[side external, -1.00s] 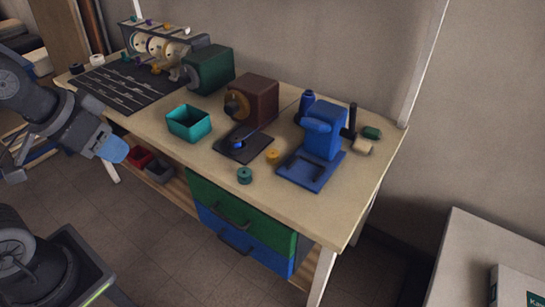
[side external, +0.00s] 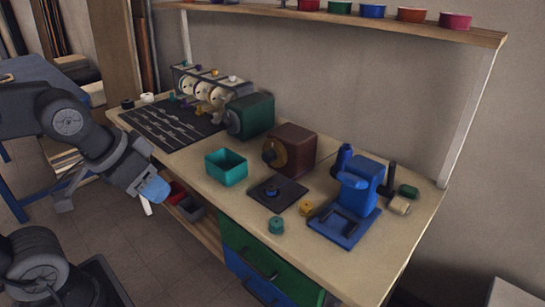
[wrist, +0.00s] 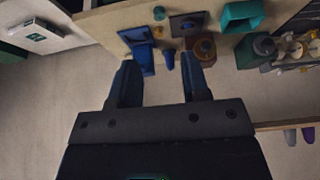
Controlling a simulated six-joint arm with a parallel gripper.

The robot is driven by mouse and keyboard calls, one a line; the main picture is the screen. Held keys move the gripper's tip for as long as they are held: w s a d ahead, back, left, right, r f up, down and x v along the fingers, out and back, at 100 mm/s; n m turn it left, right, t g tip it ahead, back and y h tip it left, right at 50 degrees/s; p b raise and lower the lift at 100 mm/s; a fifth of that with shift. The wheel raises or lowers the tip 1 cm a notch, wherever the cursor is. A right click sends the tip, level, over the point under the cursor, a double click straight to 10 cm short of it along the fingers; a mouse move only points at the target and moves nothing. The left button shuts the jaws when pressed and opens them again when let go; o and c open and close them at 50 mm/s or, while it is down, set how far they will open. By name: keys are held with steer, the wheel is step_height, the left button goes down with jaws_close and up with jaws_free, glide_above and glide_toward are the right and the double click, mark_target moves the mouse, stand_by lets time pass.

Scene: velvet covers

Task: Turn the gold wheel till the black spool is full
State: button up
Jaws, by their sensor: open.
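The gold wheel (side external: 270,152) is on the front of a brown box (side external: 294,145) at the middle of the bench. Part of the brown box (wrist: 205,46) shows in the wrist view behind a finger. A small black roll (side external: 127,104) lies at the bench's far left end; I cannot tell whether it is the black spool or how full it is. My gripper (side external: 154,189) hangs off the bench's front left edge, well apart from the wheel. In the wrist view its two fingers (wrist: 163,75) stand apart with nothing held between them.
A teal tray (side external: 226,167), a dark plate (side external: 281,193) and a blue press (side external: 359,187) stand on the bench (side external: 210,195). Small teal (side external: 276,225) and yellow (side external: 306,207) pieces lie near the front. A green box (side external: 252,115) stands behind the tray. A shelf (side external: 350,19) runs above.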

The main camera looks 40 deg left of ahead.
mark_target(265, 158)
steer(key=shift+o, duration=0.6)
steer(key=o, duration=0.4)
steer(key=w+a+n+t+y, duration=0.1)
steer(key=w+a, duration=0.1)
steer(key=w, duration=0.2)
steer(key=w+a+n+t+y, duration=0.1)
steer(key=w+a, duration=0.2)
steer(key=w, duration=0.2)
steer(key=w+a+n, duration=0.1)
steer(key=w+a, duration=0.1)
steer(key=w, duration=0.3)
steer(key=shift+a+f+t+y, duration=0.2)
steer(key=shift+a+t+y, duration=0.15)
steer(key=shift+t+y, duration=0.05)
steer(key=shift+o, duration=0.2)
steer(key=w+a+f+n+t, duration=0.1)
steer(key=w+a+f+t, duration=0.25)
steer(key=w+a, duration=0.45)
steer(key=w+a+f+n+t+h, duration=0.1)
steer(key=w+a+f+h, duration=0.2)
steer(key=f, duration=0.4)
steer(key=w+f+t+h, duration=0.1)
steer(key=w+f+h, duration=0.2)
steer(key=w+f, duration=0.35)
steer(key=x, duration=0.4)
steer(key=f+x, duration=0.1)
steer(key=x, duration=0.8)
steer(key=shift+s+d+f, duration=0.2)
steer(key=shift+s+d, duration=0.05)
steer(key=shift+s, duration=0.1)
